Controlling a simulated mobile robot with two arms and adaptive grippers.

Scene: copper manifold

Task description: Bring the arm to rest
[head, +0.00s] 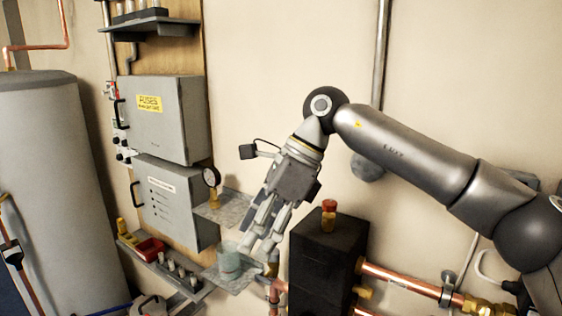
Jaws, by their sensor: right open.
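My right arm comes in from the right edge and bends down at its wrist in the middle of the head view. My right gripper (262,246) points down and to the left, with its fingers apart. It is open, and I see nothing held between the fingers. The fingertips are close to a translucent greenish cup (229,262) on a small grey shelf (238,283); I cannot tell whether they touch it. My left gripper is not in view.
A black box (318,265) with a red-capped fitting (329,213) stands right of the gripper, with copper pipes (400,279) beyond. A pressure gauge (211,178) and grey fuse box (168,120) are left. A large grey tank (48,190) stands far left.

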